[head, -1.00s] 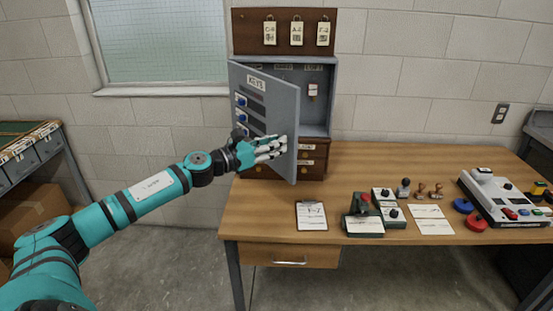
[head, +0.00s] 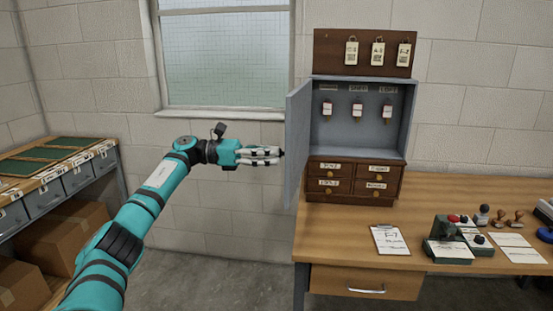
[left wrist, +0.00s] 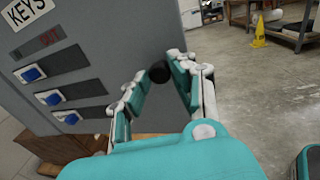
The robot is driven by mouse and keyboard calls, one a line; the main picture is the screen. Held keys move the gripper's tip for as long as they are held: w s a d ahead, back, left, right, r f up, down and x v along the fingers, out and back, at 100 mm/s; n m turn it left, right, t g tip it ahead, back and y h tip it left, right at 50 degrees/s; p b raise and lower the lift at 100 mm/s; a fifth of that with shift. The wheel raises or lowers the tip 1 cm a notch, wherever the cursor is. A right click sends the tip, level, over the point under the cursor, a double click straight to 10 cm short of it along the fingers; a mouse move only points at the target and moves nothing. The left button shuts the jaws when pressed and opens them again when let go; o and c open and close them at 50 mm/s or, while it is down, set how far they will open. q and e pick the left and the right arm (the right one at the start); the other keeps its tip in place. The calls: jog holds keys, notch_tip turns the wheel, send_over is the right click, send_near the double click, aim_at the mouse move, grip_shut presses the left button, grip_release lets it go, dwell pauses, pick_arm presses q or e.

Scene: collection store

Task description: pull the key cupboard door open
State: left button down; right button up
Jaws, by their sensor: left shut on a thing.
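The grey key cupboard (head: 362,120) stands on the desk with its door (head: 297,135) swung wide open to the left. Several tagged keys hang inside, one of them a white tag (head: 357,106). My left gripper (head: 281,153) is at the door's free edge, on its outer side. In the left wrist view the fingers are closed around a round black knob (left wrist: 159,72) on the door front (left wrist: 105,60), which bears a KEYS label and blue-buttoned plates. My right gripper is not in view.
Small wooden drawers (head: 354,179) sit under the cupboard on the desk (head: 340,218). A clipboard (head: 396,239) and stamps lie to the right. A shelf with boxes (head: 62,235) stands at the left. The floor between shelf and desk is free.

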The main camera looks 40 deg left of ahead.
pick_arm(q)
jog(key=shift+s+a+r+t, duration=0.15)
jog(key=shift+a, duration=0.5)
jog(key=shift+s+a+r+t, duration=0.1)
jog(key=shift+a+r+t, duration=0.05)
jog(key=shift+a, duration=0.45)
jog(key=shift+r, duration=0.1)
jog(key=c, duration=1.3)
grip_release()
jog(key=shift+w, duration=0.1)
jog(key=shift+c, duration=0.2)
jog(key=shift+o, duration=1.2)
jog(key=shift+w+d+f, duration=0.1)
jog(key=shift+w+f, duration=0.2)
jog(key=v, duration=1.2)
jog(key=shift+r, duration=0.15)
